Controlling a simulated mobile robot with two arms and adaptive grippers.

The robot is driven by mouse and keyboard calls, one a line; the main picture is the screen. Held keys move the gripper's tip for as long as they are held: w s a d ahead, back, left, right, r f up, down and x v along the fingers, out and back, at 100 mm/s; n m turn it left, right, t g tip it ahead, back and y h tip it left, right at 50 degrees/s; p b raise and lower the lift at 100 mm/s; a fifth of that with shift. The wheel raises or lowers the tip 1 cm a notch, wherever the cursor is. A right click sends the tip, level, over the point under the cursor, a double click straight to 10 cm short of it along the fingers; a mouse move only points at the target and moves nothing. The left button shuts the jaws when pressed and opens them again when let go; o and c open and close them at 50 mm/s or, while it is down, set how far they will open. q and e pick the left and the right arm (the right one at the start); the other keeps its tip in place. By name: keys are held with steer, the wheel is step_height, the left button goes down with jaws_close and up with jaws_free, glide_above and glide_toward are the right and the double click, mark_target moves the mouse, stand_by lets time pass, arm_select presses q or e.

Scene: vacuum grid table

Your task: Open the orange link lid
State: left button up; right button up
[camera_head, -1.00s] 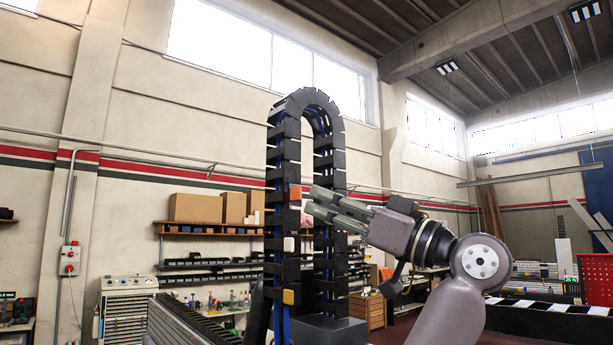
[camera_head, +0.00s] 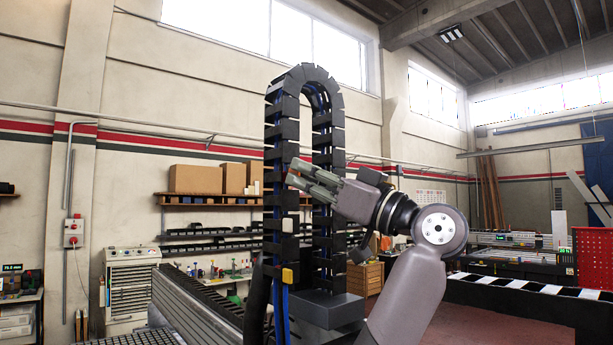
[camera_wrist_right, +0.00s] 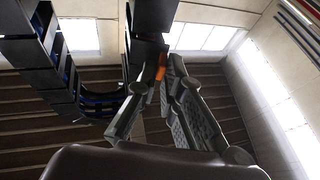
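The orange link lid (camera_wrist_right: 161,68) shows in the right wrist view on the black cable chain, between my right gripper's fingertips. The cable chain (camera_head: 283,130) stands as an upright arch of black links with blue cables inside. My right gripper (camera_head: 296,172) is at its left column, with the fingers pointing left. In the wrist view the fingers (camera_wrist_right: 158,75) are spread with a gap; contact with the lid cannot be made out. My left gripper is not in view.
A yellow link piece (camera_head: 288,276) is lower on the same column. A dark grey block (camera_head: 328,308) is at the chain's foot. A slatted machine bed (camera_head: 197,300) is left of it. Shelves with cardboard boxes (camera_head: 195,178) line the wall behind.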

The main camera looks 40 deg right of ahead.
jaws_close()
steer(key=shift+s+d+f+n+g+y+b, duration=0.1)
steer(key=shift+d+n+g+y+b, duration=0.2)
steer(key=shift+n+g+y+b, duration=0.35)
steer(key=shift+d+f+n+g+y+b, duration=0.2)
steer(key=shift+y+b, duration=0.25)
steer(key=shift+y, duration=0.5)
steer(key=n+g+y, duration=0.1)
steer(key=g+y, duration=0.1)
steer(key=d+n+g+y, duration=0.1)
steer(key=y, duration=0.1)
steer(key=shift+s+d+r+n+b, duration=0.1)
steer(key=shift+r+n+b, duration=0.15)
steer(key=shift+n+b, duration=0.1)
steer(key=shift+w+d+r+n+g+y+p, duration=0.15)
steer(key=shift+d+n+g+y+p, duration=0.45)
steer(key=shift+n+g+y, duration=1.1)
steer(key=shift+w+d+f+n+g+y+p, duration=0.15)
steer(key=shift+d+n+g+y+p, duration=0.55)
steer(key=shift+g, duration=1.9)
steer(key=shift+w+d+r+n+g+y+p, duration=0.25)
steer(key=shift+n+g+y+p, duration=0.3)
steer(key=shift+n+g+y, duration=1.15)
steer(key=shift+d+f+g+h, duration=0.15)
steer(key=shift+g+h, duration=0.45)
steer(key=shift+g, duration=0.65)
steer(key=shift+w, duration=0.1)
